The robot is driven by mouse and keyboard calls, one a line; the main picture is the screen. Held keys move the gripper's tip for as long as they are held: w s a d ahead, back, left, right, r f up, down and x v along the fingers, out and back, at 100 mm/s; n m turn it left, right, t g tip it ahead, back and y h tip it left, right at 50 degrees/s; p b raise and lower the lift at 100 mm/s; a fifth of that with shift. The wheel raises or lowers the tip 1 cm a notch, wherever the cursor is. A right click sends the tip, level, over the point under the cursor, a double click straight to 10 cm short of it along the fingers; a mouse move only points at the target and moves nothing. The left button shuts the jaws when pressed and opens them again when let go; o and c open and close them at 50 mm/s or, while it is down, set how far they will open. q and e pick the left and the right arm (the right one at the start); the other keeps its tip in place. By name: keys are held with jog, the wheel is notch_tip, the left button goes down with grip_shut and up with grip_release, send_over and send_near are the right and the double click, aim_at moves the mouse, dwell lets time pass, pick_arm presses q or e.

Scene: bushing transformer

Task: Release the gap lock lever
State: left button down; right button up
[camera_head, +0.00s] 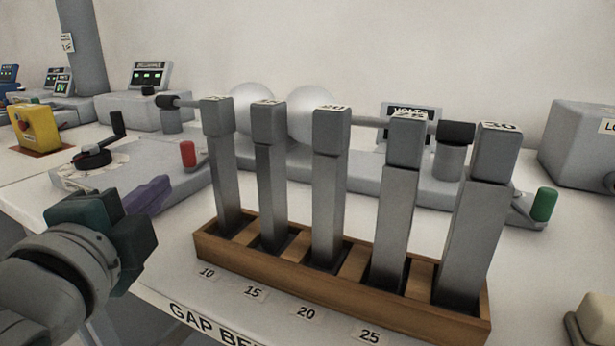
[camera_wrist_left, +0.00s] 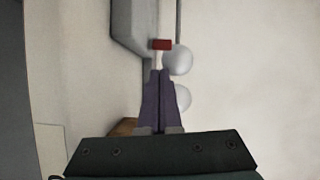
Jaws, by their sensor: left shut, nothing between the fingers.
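My left gripper (camera_head: 160,190) comes in from the left over the table's front edge. Its purple fingers are shut and empty, to the left of the gauge-block rack. In the left wrist view, the fingertips (camera_wrist_left: 159,72) lie close together, below a red block-shaped part (camera_wrist_left: 162,44) in the picture. A red upright handle (camera_head: 188,154) stands at the left part of the grey sphere-gap base (camera_head: 365,180), apart from the fingers. A green handle (camera_head: 543,204) stands at its right end. No label marks which handle is the gap lock lever. My right gripper is not in view.
A wooden rack (camera_head: 225,247) with several tall grey blocks (camera_head: 330,190) stands in front, partly hiding two white spheres (camera_head: 252,105). A black crank (camera_head: 117,124) is at the left. A yellow box (camera_head: 35,127) and display consoles (camera_head: 150,76) stand farther back.

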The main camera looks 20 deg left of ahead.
pick_arm(q)
jog(key=shift+w+d+m+t, duration=0.4)
jog(key=shift+m+t, duration=0.1)
jog(key=shift+m, duration=0.2)
jog(key=shift+r, duration=0.1)
jog(key=b+x, duration=0.1)
jog(key=x, duration=0.9)
jog(key=shift+h, duration=0.3)
jog(key=shift+s+a, duration=0.1)
jog(key=shift+s+a+m+h+p, duration=0.1)
jog(key=shift+a+m+h+p, duration=0.05)
jog(key=shift+m+h+p, duration=0.3)
